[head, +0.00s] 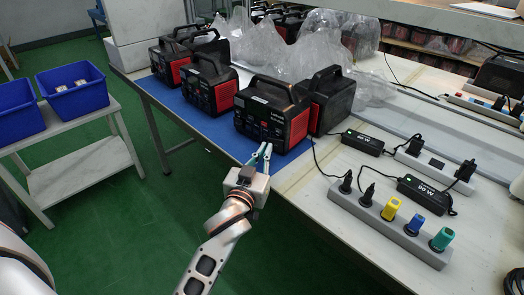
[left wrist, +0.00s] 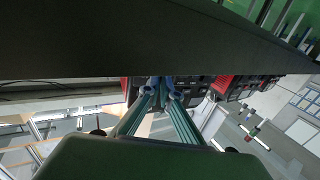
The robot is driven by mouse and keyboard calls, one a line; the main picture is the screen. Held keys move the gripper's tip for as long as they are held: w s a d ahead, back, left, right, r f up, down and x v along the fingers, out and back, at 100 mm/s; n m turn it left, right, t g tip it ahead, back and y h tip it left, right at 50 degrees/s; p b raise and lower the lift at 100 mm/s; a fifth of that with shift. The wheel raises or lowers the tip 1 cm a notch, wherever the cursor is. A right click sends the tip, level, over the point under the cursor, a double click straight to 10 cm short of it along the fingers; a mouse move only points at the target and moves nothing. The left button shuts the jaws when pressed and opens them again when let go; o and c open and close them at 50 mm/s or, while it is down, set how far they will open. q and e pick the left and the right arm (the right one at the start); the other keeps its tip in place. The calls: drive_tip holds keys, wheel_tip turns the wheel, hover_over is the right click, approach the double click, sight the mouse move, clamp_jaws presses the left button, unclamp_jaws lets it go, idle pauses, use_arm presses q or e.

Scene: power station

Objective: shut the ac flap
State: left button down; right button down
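The nearest black-and-red power station (head: 262,117) stands on the blue mat at the front edge of the bench. Its dark front panel faces my left arm. The AC flap is too small and dark to make out. My left gripper (head: 265,147) is just in front of the panel's lower part, with its fingertips close together and nothing seen between them. I cannot tell whether they touch the station. In the left wrist view the fingertips (left wrist: 165,89) also meet, in front of dark and red casings. My right gripper is not in view.
More power stations (head: 208,85) stand farther left on the blue mat (head: 222,131). Clear plastic bags (head: 262,50) lie behind. A power strip (head: 385,222) with plugs and black adapters (head: 425,195) lie on the right. Blue bins (head: 73,88) stand on a side table.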

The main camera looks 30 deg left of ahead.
use_arm(q)
drive_tip(key=h+p, duration=0.1)
drive_tip(key=r+m+h+p, duration=0.1)
drive_tip(key=shift+w+a+r+m+h+p, duration=0.1)
drive_tip(key=shift+w+a+m+h+p, duration=0.05)
drive_tip(key=shift+w+m+h+p, duration=0.2)
drive_tip(key=shift+w+a+f+m+h+p, duration=0.15)
drive_tip(key=shift+m+h+p, duration=0.2)
drive_tip(key=shift+h+p, duration=0.2)
drive_tip(key=shift+w+f+m+h+p, duration=0.1)
drive_tip(key=shift+m+h+p, duration=0.2)
drive_tip(key=shift+h+p, duration=0.2)
drive_tip(key=shift+w+a+f+m+h+p, duration=0.15)
drive_tip(key=shift+w+f+m+h+p, duration=0.1)
drive_tip(key=shift+m+h+p, duration=0.5)
drive_tip(key=shift+h, duration=0.45)
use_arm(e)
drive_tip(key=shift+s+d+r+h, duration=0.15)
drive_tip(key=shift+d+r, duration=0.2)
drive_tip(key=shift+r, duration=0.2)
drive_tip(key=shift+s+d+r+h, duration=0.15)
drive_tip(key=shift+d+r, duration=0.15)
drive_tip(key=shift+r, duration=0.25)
use_arm(q)
drive_tip(key=shift+a+f, duration=0.1)
drive_tip(key=c, duration=2.3)
unclamp_jaws()
drive_tip(key=shift+f, duration=0.1)
